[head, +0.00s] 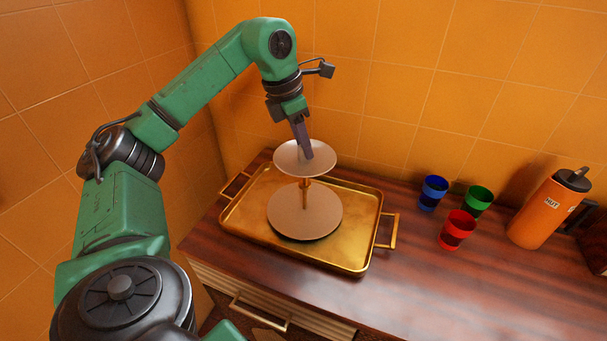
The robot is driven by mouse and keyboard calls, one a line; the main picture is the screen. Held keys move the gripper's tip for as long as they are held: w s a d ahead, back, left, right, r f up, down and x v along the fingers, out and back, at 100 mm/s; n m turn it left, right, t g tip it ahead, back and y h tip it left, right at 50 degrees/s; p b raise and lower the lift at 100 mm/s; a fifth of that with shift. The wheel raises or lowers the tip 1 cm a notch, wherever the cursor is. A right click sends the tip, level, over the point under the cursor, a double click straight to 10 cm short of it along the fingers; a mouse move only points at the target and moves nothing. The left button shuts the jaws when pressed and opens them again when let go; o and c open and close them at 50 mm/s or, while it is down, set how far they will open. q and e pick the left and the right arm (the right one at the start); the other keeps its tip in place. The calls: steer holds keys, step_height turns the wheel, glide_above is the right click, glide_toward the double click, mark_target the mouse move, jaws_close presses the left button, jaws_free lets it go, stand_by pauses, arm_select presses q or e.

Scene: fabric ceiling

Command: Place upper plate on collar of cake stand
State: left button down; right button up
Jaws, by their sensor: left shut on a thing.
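The upper plate (290,160) is a small pale round plate at the top of the cake stand, above its golden post (305,190). The larger lower plate (290,217) of the stand sits in the golden tray. My left gripper (306,154) points down from above and is shut on the upper plate near its right part. The plate looks roughly level. The collar is hidden under the plate, so I cannot tell whether the plate touches it. My right gripper is out of view.
The golden tray (349,262) with two handles lies on a dark wooden cabinet top (420,290). A blue cup (433,192), a green cup (477,200), a red cup (457,230) and an orange flask (541,212) stand at the right. An orange tiled wall is behind.

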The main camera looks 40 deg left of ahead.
mark_target(301, 161)
arm_select(q)
step_height(301, 161, down, 6)
steer(key=shift+s+r, duration=0.1)
steer(key=shift+f, duration=0.6)
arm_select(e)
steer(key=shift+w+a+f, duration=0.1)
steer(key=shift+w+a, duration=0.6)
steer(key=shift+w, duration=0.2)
arm_select(q)
steer(key=c, duration=0.6)
jaws_free()
steer(key=shift+r, duration=0.1)
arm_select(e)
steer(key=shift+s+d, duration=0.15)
